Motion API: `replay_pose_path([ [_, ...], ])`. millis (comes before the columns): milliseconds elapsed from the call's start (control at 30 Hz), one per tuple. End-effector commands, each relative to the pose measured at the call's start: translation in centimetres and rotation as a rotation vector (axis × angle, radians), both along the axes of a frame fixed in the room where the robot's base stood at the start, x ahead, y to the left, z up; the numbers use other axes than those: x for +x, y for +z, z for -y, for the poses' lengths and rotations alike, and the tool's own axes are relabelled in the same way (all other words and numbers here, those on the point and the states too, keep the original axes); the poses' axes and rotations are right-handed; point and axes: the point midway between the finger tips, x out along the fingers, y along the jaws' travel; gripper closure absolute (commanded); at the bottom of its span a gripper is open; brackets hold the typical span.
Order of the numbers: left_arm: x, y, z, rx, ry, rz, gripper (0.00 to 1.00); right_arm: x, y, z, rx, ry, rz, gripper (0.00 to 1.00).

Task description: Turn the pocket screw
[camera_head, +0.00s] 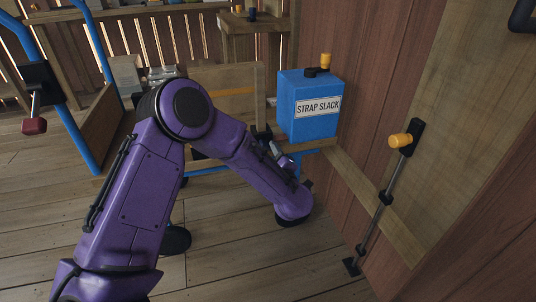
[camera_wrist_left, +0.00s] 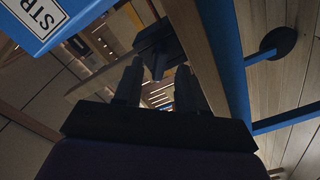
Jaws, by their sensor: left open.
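No part in view is labelled as the pocket screw, so I cannot tell for sure which one it is. My left gripper (camera_wrist_left: 158,90) is open in the left wrist view, with its two dark fingers apart. A dark block-like part (camera_wrist_left: 157,48) shows just beyond the fingertips; whether they touch it is unclear. In the head view the gripper (camera_head: 264,138) is partly hidden by my purple arm, just left of the blue box (camera_head: 309,122) labelled STRAP SLACK. That box also shows in the left wrist view (camera_wrist_left: 45,20). My right gripper is not seen.
An orange-knobbed crank (camera_head: 322,66) tops the blue box. A rod with an orange handle (camera_head: 400,140) runs along the right wall. A crank with a red grip (camera_head: 35,124) is on the blue frame at left. Plank floor (camera_head: 225,255) is open in front.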

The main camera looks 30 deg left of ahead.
Motion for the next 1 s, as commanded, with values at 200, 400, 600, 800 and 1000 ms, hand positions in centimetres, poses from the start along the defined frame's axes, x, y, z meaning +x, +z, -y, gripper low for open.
replay_pose_path([
  [200, 1.6, -0.1, -1.8, 0.0, -0.002, -0.002, 0.6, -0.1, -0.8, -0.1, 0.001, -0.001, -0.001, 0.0],
  [400, 1.7, 0.0, -2.0, 0.001, -0.002, -0.002, 0.6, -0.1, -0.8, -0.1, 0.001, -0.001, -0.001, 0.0],
  [600, 1.7, -0.1, -2.0, 0.0, -0.003, -0.002, 1.0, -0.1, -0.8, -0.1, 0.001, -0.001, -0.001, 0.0],
  [800, 1.7, 0.0, -2.0, 0.002, -0.003, -0.002, 1.0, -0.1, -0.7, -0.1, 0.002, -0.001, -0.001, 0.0],
  [1000, 1.8, 0.3, -2.0, 0.021, -0.003, -0.022, 1.0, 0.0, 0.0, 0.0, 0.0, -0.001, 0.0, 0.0],
])
